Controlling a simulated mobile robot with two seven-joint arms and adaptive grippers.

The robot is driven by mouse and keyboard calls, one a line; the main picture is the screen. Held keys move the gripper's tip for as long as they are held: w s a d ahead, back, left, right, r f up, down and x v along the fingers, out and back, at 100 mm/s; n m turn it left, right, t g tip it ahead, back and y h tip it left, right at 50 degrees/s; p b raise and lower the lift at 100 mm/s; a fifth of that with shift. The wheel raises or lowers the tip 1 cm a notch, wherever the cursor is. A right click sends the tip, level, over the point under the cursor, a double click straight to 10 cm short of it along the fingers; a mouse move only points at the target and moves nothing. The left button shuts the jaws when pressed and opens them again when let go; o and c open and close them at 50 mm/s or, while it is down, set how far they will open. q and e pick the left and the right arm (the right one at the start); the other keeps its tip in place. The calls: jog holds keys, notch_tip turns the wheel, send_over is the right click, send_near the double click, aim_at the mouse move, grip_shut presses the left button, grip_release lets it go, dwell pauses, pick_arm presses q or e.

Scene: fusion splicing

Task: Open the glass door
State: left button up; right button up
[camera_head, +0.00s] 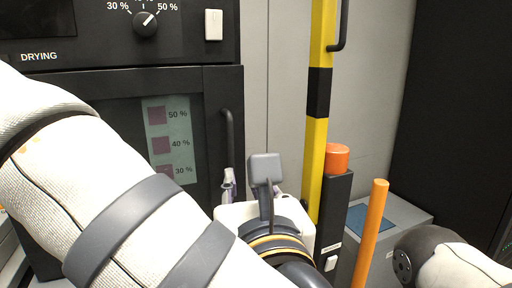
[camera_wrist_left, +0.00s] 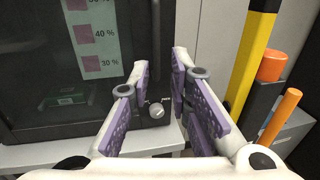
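The glass door (camera_head: 120,118) is the dark front of the drying cabinet and looks closed. A pale label with 50 %, 40 % and 30 % shows through or on its glass. Its black bar handle (camera_head: 228,135) runs upright near its right edge, and the handle's lower part shows at the top of the left wrist view (camera_wrist_left: 155,18). My left gripper (camera_wrist_left: 161,68) is open with nothing between its purple-padded fingers. In the head view it (camera_head: 246,184) is below and near the handle, partly hidden by my wrist. My right gripper is out of view.
A control panel with a black knob (camera_head: 145,23) is above the door. A yellow-and-black post (camera_head: 318,150), a red-orange cap (camera_head: 336,157) and an orange rod (camera_head: 371,232) stand right of my left gripper. A silver knob (camera_wrist_left: 156,110) is low on the cabinet.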

aim_at(231, 152)
pick_arm(q)
jog(key=w, duration=0.4)
jog(key=w+a, duration=0.1)
jog(key=w, duration=0.2)
jog(key=w+a, duration=0.1)
jog(key=w, duration=0.3)
jog(key=shift+w+b, duration=0.35)
grip_shut()
